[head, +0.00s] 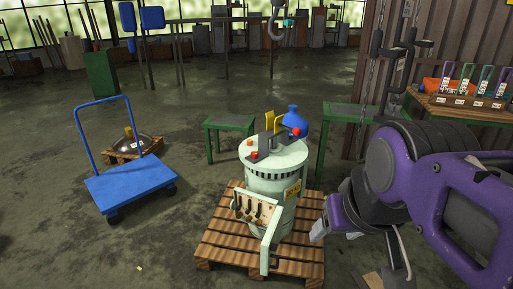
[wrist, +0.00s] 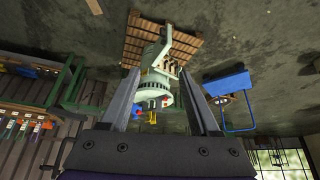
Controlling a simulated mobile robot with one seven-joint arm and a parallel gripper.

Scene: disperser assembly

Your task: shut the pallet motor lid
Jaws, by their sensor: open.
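The pallet motor (head: 276,180), a pale green upright cylinder, stands on a wooden pallet (head: 222,245). A terminal box (head: 255,213) on its front is uncovered and shows its inner parts. The pale lid (head: 270,243) stands swung out at the box's right side, open. In the wrist view, the motor (wrist: 158,88) appears upside down beyond the fingers, with the lid (wrist: 160,42) jutting toward the pallet. My gripper (wrist: 160,72) is open, with nothing between its fingers. In the head view, it is right of the motor, apart from the lid; its fingertips are hard to make out.
A blue cart (head: 130,185) stands at the left, beside a small pallet with a metal dome (head: 133,146). A green table (head: 228,122) stands behind the motor. A workbench (head: 470,108) with coloured items is at the right. Floor left of the pallet is clear.

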